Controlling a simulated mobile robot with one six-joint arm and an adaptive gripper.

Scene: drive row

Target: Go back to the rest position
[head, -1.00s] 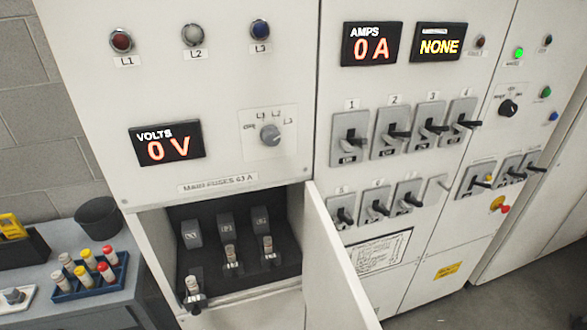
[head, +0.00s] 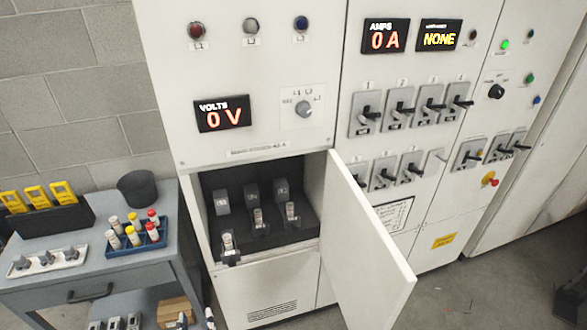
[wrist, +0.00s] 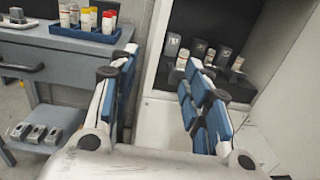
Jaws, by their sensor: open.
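My gripper (wrist: 160,75) shows in the wrist view with its two blue-padded fingers spread wide and nothing between them. It is in front of the gap between the grey bench and the open fuse compartment (wrist: 262,22).
The grey bench (head: 100,268) at left carries a blue rack (head: 135,245) of fuses, a black bin (head: 137,188), yellow meters (head: 37,197) and a white tray (head: 47,260). The open door juts into the space before the cabinet.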

